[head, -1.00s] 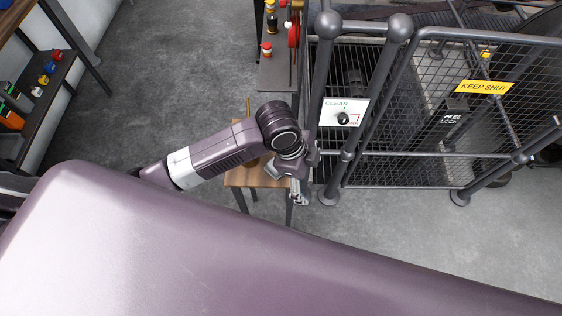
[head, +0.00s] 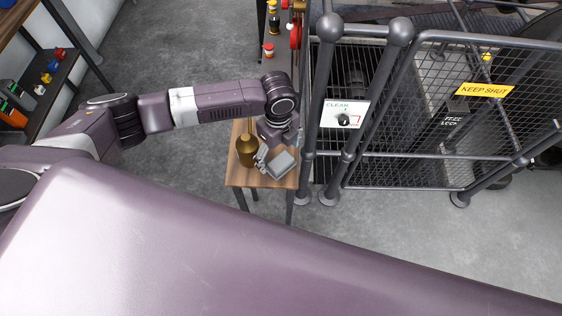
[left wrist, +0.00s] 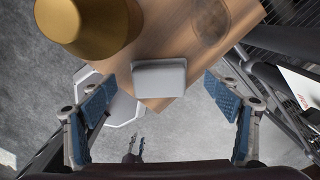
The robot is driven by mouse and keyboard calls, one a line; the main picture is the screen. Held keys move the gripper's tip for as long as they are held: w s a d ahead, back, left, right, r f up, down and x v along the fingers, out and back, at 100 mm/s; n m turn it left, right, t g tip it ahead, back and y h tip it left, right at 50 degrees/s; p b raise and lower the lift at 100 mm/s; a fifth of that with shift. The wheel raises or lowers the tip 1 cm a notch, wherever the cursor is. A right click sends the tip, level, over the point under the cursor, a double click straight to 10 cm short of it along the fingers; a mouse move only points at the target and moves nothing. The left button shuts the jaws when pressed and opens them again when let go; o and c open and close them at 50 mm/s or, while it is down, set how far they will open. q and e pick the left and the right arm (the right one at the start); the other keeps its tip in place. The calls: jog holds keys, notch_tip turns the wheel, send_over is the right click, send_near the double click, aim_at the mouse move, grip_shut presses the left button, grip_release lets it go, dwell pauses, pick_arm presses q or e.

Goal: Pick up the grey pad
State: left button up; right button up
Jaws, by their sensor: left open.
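The grey pad (head: 282,164) is a small pale grey block on the wooden table (head: 238,180), by its front right part. In the left wrist view the pad (left wrist: 159,78) lies near the table's edge, between my two blue-padded fingers but apart from both. My left gripper (head: 275,151) is just beside and above the pad in the head view. It is open and empty, and in the left wrist view its fingers (left wrist: 158,95) are spread wide. My right gripper is not in view.
A brass canister (head: 246,151) stands on the table just left of the pad; it also shows in the left wrist view (left wrist: 88,22). The mesh cage (head: 400,160) stands close on the right, with a CLEAR dial sign (head: 344,114). Floor left of the table is clear.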

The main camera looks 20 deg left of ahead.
aim_at(279, 159)
pick_arm(q)
jog(key=shift+s+f, duration=0.1)
jog(key=shift+f, duration=1.5)
jog(key=shift+c, duration=0.3)
jog(key=c, duration=1.3)
jog(key=shift+r, duration=0.1)
notch_tip(279, 159, up, 20)
jog(key=shift+f+b, duration=0.1)
jog(key=shift+b, duration=0.65)
